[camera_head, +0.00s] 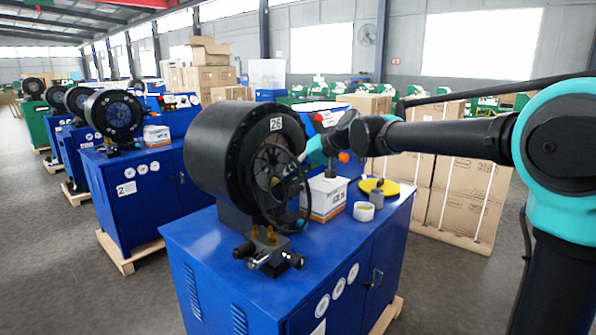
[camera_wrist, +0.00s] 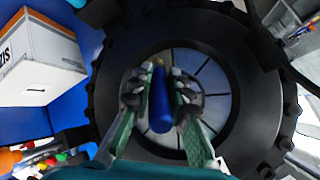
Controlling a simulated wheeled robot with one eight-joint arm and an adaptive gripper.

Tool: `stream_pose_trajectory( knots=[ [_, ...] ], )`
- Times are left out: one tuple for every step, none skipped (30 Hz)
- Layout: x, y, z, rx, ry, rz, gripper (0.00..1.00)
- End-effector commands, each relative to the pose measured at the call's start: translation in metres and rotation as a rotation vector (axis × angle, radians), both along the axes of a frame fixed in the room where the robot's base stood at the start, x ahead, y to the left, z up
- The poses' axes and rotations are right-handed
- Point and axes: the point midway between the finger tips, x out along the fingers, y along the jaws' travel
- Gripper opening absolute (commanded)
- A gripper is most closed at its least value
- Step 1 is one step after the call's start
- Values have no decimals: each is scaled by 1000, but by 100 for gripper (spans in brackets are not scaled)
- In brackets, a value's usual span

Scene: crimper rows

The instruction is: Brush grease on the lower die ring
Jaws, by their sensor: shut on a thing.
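The crimper head (camera_head: 215,150), a large black drum marked 26, stands on a blue cabinet (camera_head: 200,250). Its die ring (camera_head: 266,175) is partly hidden behind a black spoked ring in the head view. In the wrist view the die ring (camera_wrist: 218,80) shows pale segments with dark gaps, inside a black rim. My gripper (camera_head: 306,157) is in front of the right side of the crimper's face. In the wrist view my gripper (camera_wrist: 160,95) is shut on the blue handle of the brush (camera_wrist: 160,108). A yellowish end shows beyond the fingers; whether it touches the ring cannot be told.
A white box (camera_head: 325,196), a white cup (camera_head: 364,211), a grey cup (camera_head: 376,197) and a yellow disc (camera_head: 388,187) stand right of the crimper. Valve fittings (camera_head: 268,250) stick out at the cabinet front. Cartons (camera_head: 462,190) stand behind my arm.

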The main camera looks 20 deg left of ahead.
Motion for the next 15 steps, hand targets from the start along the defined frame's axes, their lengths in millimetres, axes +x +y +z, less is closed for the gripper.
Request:
stream_pose_trajectory(
  knots=[
    [-1,1,0,2,0,1,0],
    [-2,2,0,2,0,1,0],
    [-3,2,0,2,0,1,0],
    [-5,3,0,1,0,2,0],
    [-7,3,0,1,0,2,0],
    [-9,4,0,2,0,2,0],
    [-12,5,0,2,-1,3,0],
    [-14,6,0,2,-2,4,0],
    [-17,7,0,2,-2,4,0],
    [-19,8,0,1,-1,2,0],
    [-22,8,0,1,-1,2,0],
    [-25,9,0,1,-1,2,0],
    [-27,10,0,1,-1,2,0],
    [-29,11,0,1,0,3,0],
    [-31,12,0,1,0,3,0]
  ],
)
